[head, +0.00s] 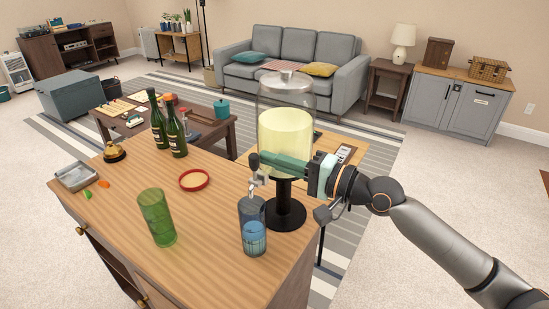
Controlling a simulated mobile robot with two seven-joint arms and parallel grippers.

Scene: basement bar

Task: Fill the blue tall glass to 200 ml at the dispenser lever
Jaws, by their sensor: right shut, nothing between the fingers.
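The blue tall glass (252,226) stands upright on the wooden counter, below the spout (252,188) of the drink dispenser (285,128). A lighter zone in its lower half looks like liquid; no measuring marks are readable. The dispenser has a clear tank with pale yellow liquid and a black stand. Its black-knobbed lever (254,161) sits above the spout. My right gripper (268,159) is shut and empty, reaching in from the right across the tank's front. Its fingertips are at the lever; whether they touch it is unclear. My left gripper is not in view.
A green glass (157,217) stands left of the blue glass. A red-rimmed dish (194,180), two green bottles (176,133), a brass bell (114,152) and a metal tray (76,177) are farther left. The counter's front middle is clear.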

